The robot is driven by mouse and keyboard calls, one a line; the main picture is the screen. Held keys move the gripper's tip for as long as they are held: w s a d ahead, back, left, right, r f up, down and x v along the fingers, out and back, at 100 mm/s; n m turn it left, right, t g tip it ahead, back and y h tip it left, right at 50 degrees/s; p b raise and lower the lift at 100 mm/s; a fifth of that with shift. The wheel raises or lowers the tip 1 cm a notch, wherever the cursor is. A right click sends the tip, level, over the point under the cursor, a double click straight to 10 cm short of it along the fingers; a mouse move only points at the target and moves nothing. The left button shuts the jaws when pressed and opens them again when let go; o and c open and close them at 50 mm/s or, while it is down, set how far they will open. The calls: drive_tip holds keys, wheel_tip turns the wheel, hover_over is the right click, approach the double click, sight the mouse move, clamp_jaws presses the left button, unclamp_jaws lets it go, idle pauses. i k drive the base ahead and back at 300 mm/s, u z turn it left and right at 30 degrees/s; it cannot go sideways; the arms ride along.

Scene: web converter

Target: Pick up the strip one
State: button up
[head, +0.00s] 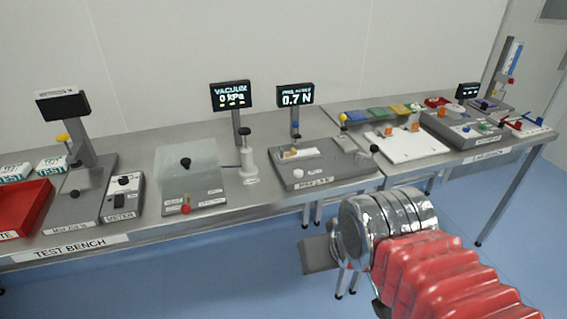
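No label reading strip one can be made out. A small pale strip-like piece (298,154) lies on the grey plate of the rig (325,176) under the 0.7 N display. I cannot tell whether it is the strip named. My arm, with red bellows and a chrome joint, reaches in from the lower right, in front of the bench.
The right bench holds coloured pads (378,113) and a white board (412,147). Blue floor lies open in front.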

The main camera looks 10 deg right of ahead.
sight(293, 155)
drive_tip(key=u, duration=0.4)
drive_tip(key=k, duration=0.5)
drive_tip(key=u, duration=0.8)
drive_tip(key=k, duration=0.65)
drive_tip(key=u, duration=0.4)
drive_tip(key=i, duration=1.55)
drive_tip(key=z, duration=1.25)
drive_tip(key=i, duration=1)
drive_tip(key=z, duration=0.25)
